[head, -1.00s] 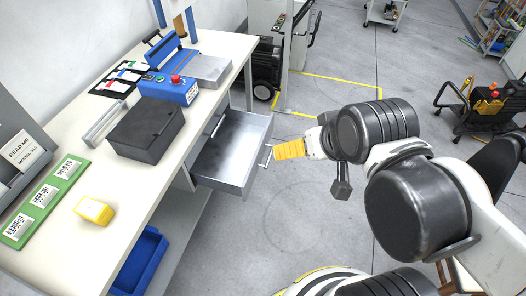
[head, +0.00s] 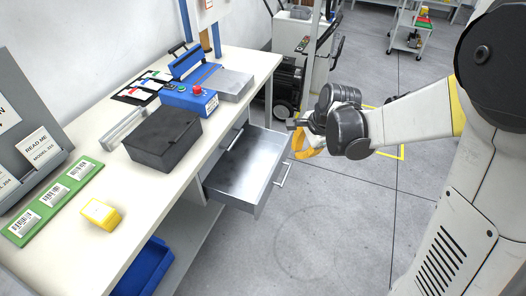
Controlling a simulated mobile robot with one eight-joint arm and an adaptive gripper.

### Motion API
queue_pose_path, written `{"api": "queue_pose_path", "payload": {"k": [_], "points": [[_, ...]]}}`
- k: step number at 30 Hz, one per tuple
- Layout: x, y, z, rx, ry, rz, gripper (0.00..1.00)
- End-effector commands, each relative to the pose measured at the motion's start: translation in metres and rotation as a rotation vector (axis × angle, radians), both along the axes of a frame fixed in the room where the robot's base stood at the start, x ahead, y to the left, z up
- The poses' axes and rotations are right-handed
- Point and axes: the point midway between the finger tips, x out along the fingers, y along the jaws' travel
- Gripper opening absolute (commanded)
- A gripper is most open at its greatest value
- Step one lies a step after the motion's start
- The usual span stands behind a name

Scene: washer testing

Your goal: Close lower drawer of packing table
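The packing table (head: 75,240) has a long white top. Its lower drawer (head: 248,165) is pulled out, metal grey and empty inside. The drawer's bar handle (head: 283,174) is on its front face. A closed upper drawer's handle (head: 236,139) shows just under the tabletop. My gripper (head: 296,136) is beyond the drawer's far right corner, near it in the picture. I cannot tell whether it touches the drawer. Its fingers are small and partly hidden by a yellow part of my wrist, so I cannot see whether they are open.
On the table are a dark box (head: 163,138), a blue sealing machine (head: 190,98), a yellow block (head: 100,214) and a green label board (head: 50,200). A blue bin (head: 145,268) is on the shelf below. A dark wheeled machine (head: 287,85) stands behind. Floor right of the drawer is clear.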

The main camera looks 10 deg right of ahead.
Motion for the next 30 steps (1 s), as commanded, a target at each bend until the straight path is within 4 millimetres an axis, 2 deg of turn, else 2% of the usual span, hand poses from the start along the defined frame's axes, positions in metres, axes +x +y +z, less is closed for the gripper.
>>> {"api": "queue_pose_path", "payload": {"k": [1,6,9,12,15,23,30], "points": [[0.013,-0.002,-0.028,0.042,0.033,-0.074,0.0],[0.037,-0.003,-0.115,0.185,0.161,-0.349,0.0],[0.043,-0.003,-0.161,0.248,0.229,-0.485,0.0],[0.044,-0.002,-0.195,0.293,0.281,-0.586,0.0],[0.044,-0.002,-0.215,0.319,0.315,-0.646,0.0],[0.046,0.004,-0.242,0.331,0.33,-0.677,0.0],[0.056,0.02,-0.29,0.33,0.33,-0.674,0.0]]}}
